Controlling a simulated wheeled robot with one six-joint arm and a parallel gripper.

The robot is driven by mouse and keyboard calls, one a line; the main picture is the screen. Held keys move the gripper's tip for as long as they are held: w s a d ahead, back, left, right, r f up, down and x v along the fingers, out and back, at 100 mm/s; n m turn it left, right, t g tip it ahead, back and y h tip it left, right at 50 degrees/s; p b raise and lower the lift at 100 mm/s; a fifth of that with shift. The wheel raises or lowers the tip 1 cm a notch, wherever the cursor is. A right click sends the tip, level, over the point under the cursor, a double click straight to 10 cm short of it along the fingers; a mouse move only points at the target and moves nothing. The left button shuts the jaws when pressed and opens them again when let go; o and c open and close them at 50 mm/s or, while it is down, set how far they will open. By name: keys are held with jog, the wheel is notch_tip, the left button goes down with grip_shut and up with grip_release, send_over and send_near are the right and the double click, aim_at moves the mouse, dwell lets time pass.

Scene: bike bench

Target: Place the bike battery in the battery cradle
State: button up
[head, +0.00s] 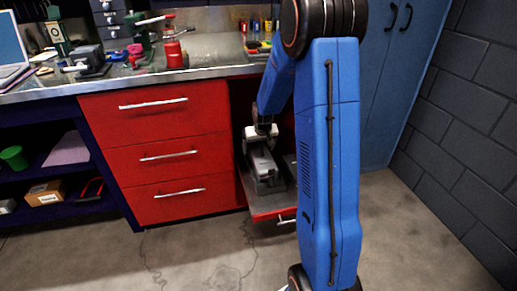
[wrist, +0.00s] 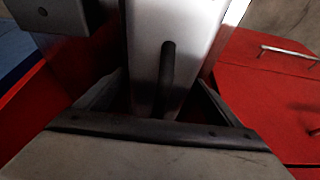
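A pale silver, box-like body with a dark bar along it, apparently the bike battery (wrist: 145,50), fills the middle of the wrist view. My gripper (wrist: 161,95) has its dark fingers on either side of this body. Dark red gaps show beside it near the palm. The fingertips are hidden, so I cannot tell whether they press on it. In the head view my gripper (head: 262,130) reaches down at the open drawer, over a grey and white item (head: 262,165) that looks like the battery. I cannot make out the battery cradle for certain.
The red drawer (head: 270,212) is pulled out, with another dark item on its right side. Red closed drawers (head: 155,142) stand left of it, under a cluttered metal workbench (head: 215,66). Blue cabinet doors (head: 385,80) stand at the right. Floor in front is clear.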

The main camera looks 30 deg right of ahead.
aim_at(261, 146)
jog(key=v, duration=1.1)
jog(key=shift+s+r, duration=0.1)
jog(key=shift+r, duration=0.15)
jog(key=shift+s+a+r, duration=0.2)
jog(key=shift+s+r, duration=0.1)
jog(key=shift+r, duration=0.15)
jog(key=s+a+r+n, duration=0.1)
jog(key=s+a+r, duration=0.4)
jog(key=s, duration=0.3)
jog(key=s+a+r+n, duration=0.1)
jog(key=s+a+r, duration=0.3)
jog(key=s+a, duration=0.5)
jog(key=s, duration=0.8)
jog(key=s+a+r+n+y, duration=0.1)
jog(key=s+a, duration=0.2)
jog(key=s, duration=0.7)
jog(key=shift+t, duration=0.3)
jog(key=shift+d+r, duration=0.1)
